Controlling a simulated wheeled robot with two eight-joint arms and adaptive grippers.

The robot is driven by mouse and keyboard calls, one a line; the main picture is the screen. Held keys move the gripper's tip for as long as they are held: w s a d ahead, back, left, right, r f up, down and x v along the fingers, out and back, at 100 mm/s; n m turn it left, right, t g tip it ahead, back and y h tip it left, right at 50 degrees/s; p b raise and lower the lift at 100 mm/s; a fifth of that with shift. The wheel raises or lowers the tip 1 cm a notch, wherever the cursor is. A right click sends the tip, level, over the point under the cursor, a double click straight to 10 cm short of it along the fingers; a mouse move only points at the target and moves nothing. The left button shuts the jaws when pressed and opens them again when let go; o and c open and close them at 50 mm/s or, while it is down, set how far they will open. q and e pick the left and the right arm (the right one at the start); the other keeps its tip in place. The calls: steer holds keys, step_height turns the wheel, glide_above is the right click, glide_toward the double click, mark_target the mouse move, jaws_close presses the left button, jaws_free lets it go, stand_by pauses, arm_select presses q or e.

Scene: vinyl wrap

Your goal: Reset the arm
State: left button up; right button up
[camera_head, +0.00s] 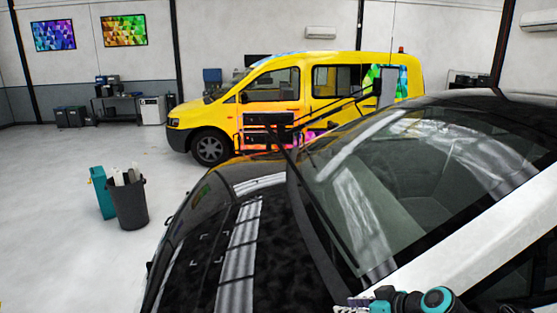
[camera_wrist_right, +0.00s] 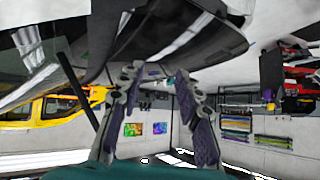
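My right arm shows at the bottom right edge of the head view, with teal and black joints beside the black car's windshield. My right gripper (camera_head: 357,305) is mostly cut off there. In the right wrist view my right gripper (camera_wrist_right: 156,76) has two grey fingers with purple pads standing apart, with nothing between them. The wrist picture looks upside down, with dark car bodywork (camera_wrist_right: 190,35) beyond the fingertips. My left gripper is in neither view.
A black car (camera_head: 240,240) with a white pillar fills the near right. A yellow van (camera_head: 335,80) stands behind it. A dark bin (camera_head: 130,205) and a teal box (camera_head: 101,190) stand on the left floor. Open floor (camera_head: 50,220) lies further left.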

steer(key=s+f+m+h+b, duration=0.1)
steer(key=s+f+m+h, duration=0.2)
steer(key=s, duration=0.5)
steer(key=s+f+m+h+b, duration=0.1)
steer(key=s+f+m+h, duration=0.2)
steer(key=s+f, duration=0.2)
steer(key=s, duration=0.3)
steer(key=shift+s+a+g, duration=0.2)
steer(key=shift+a+g, duration=0.05)
steer(key=shift+g, duration=0.05)
steer(key=shift+f, duration=0.1)
